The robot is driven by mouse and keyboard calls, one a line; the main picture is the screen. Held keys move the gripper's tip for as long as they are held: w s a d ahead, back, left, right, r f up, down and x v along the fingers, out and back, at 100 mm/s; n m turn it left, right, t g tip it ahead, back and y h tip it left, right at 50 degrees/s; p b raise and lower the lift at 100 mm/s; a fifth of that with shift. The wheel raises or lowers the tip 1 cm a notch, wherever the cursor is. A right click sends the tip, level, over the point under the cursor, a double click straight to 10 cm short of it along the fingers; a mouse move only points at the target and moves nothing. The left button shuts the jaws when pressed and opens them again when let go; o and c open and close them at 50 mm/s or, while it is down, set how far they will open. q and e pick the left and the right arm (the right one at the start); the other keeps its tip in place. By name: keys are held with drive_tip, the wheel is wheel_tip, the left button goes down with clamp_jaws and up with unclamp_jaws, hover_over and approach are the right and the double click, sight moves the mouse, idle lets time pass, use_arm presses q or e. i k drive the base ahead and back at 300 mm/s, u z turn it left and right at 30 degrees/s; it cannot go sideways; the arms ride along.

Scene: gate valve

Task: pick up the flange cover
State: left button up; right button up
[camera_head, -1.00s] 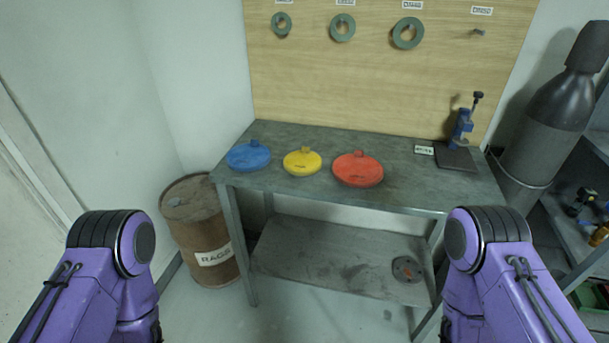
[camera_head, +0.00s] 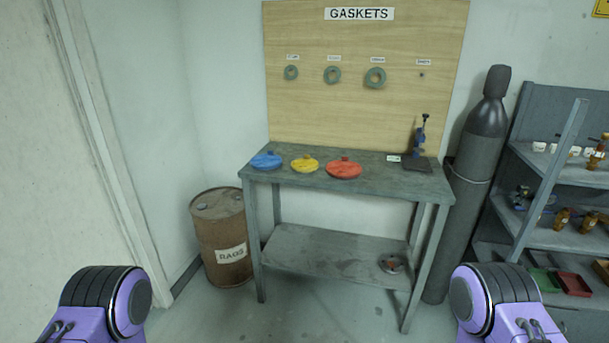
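Three round flange covers with small top knobs lie in a row on the grey workbench (camera_head: 390,183). The blue cover (camera_head: 266,161) is at the left, the yellow cover (camera_head: 304,164) in the middle and the red cover (camera_head: 344,168) at the right, the largest of them. The frames do not show which one the task means. Both my purple arms show only at the bottom corners, well short of the bench. Neither gripper is in view.
A rusty rag barrel (camera_head: 222,240) stands left of the bench. A grey gas cylinder (camera_head: 478,160) and metal shelves (camera_head: 540,240) stand at the right. A blue press tool (camera_head: 420,145) is at the bench's right end. Gaskets hang on the wooden board (camera_head: 350,110). The floor in front is open.

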sight(306, 164)
drive_tip(key=u, duration=0.55)
drive_tip(key=i, duration=0.5)
drive_tip(key=u, duration=0.8)
drive_tip(key=i, duration=0.9)
drive_tip(key=z, duration=0.7)
drive_tip(key=i, duration=0.6)
drive_tip(key=z, duration=0.7)
